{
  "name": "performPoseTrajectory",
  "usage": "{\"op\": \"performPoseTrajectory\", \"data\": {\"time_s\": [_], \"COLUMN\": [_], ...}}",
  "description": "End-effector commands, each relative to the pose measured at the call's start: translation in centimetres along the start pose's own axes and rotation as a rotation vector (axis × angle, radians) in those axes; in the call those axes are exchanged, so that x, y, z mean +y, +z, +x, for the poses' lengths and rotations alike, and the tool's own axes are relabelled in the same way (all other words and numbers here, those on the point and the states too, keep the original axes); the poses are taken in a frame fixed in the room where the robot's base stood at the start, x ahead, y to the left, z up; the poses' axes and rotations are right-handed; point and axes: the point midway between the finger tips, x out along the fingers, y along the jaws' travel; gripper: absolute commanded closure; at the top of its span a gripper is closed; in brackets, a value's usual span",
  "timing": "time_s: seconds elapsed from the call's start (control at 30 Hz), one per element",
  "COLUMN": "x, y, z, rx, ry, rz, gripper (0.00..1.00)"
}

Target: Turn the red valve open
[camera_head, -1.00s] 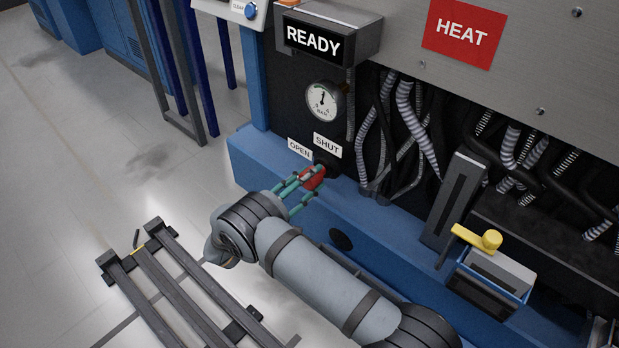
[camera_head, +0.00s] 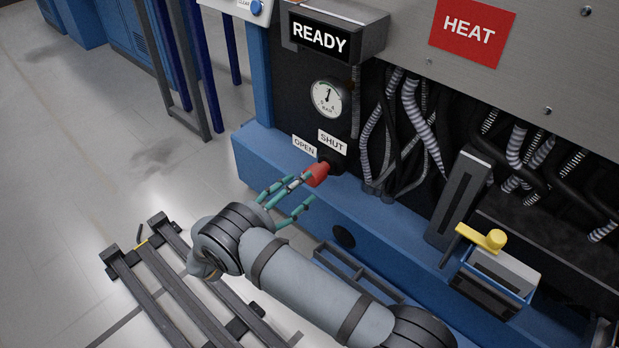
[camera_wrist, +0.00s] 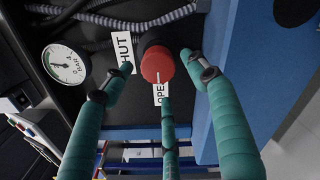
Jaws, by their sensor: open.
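The red valve (camera_head: 317,174) sits on the dark panel below the OPEN (camera_head: 304,146) and SHUT (camera_head: 332,142) labels. In the wrist view its round red end (camera_wrist: 157,64) faces me, with a dark stem behind it. My gripper (camera_head: 290,194) has teal fingers and is open just in front of the valve, to its lower left. In the wrist view the fingers (camera_wrist: 160,80) are spread around the valve's outline, with gaps between them and the red part. The fingers appear apart from the valve and hold nothing. Which label the valve points to is hard to tell.
A pressure gauge (camera_head: 327,98) and a READY sign (camera_head: 319,38) are above the valve. Hoses (camera_head: 420,110) hang to the right. A blue ledge (camera_head: 262,160) runs beneath. A yellow handle (camera_head: 482,238) stands at right. A dark rail frame (camera_head: 170,275) lies on the floor.

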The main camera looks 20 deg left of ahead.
Motion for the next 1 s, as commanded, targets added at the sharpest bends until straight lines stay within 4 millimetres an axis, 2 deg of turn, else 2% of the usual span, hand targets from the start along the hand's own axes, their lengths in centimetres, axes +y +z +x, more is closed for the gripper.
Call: {"op": "performPoseTrajectory", "data": {"time_s": [0.03, 0.2, 0.4, 0.8, 1.0], "x": [0.1, 0.1, 0.0, 0.0, 0.0], "y": [-0.1, -0.1, 0.0, 0.0, 0.0], "z": [-1.3, -4.4, -6.3, -6.5, -4.8], "rx": [0.003, 0.002, 0.000, 0.000, -0.002], "ry": [0.004, 0.002, 0.000, 0.000, -0.002], "rz": [0.001, 0.001, 0.000, 0.000, -0.002], "gripper": [0.42, 0.42, 0.42, 0.42, 0.42]}}
